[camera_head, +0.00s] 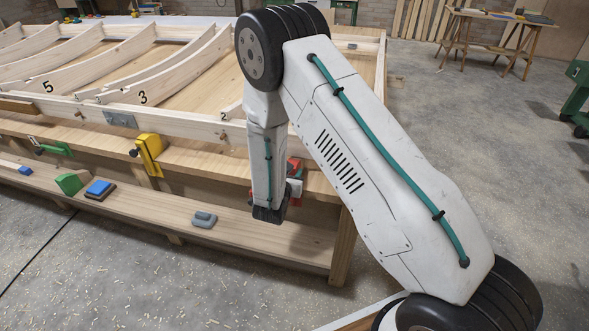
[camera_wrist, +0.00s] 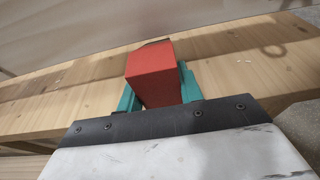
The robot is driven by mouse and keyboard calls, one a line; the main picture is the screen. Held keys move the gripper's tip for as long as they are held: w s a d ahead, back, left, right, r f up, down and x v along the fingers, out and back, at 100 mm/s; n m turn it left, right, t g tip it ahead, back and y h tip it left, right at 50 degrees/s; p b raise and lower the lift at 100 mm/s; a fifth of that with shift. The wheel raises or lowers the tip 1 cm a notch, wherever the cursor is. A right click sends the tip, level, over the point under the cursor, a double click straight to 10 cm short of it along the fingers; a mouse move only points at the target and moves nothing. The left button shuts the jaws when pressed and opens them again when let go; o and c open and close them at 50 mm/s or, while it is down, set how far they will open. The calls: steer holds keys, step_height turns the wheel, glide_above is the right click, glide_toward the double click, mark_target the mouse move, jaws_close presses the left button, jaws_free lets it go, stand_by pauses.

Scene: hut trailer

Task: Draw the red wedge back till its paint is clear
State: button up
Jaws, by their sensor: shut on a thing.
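The red wedge (camera_wrist: 153,78) is in the middle of the wrist view, between the two teal fingers of my gripper (camera_wrist: 158,88). The fingers are shut on its sides. It lies over a pale wooden rail (camera_wrist: 235,70), and whether it touches the wood there I cannot tell. In the head view a bit of the red wedge (camera_head: 294,166) shows beside my wrist, at the right end of the bench front. My arm hides most of it and the fingers there. Its paint mark cannot be made out.
A yellow clamp (camera_head: 148,153) and a green clamp (camera_head: 56,147) sit along the bench front to the left. The lower shelf (camera_head: 150,212) holds a green wedge (camera_head: 72,183), a blue-topped block (camera_head: 100,189) and a grey block (camera_head: 204,219). The floor in front is clear apart from shavings.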

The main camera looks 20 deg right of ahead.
steer(key=shift+s+a, duration=0.55)
steer(key=shift+s, duration=0.2)
steer(key=o, duration=1.2)
steer(key=shift+o, duration=0.2)
steer(key=r+v, duration=0.1)
steer(key=v, duration=0.6)
steer(key=shift+s+r, duration=0.1)
steer(key=shift+r, duration=0.05)
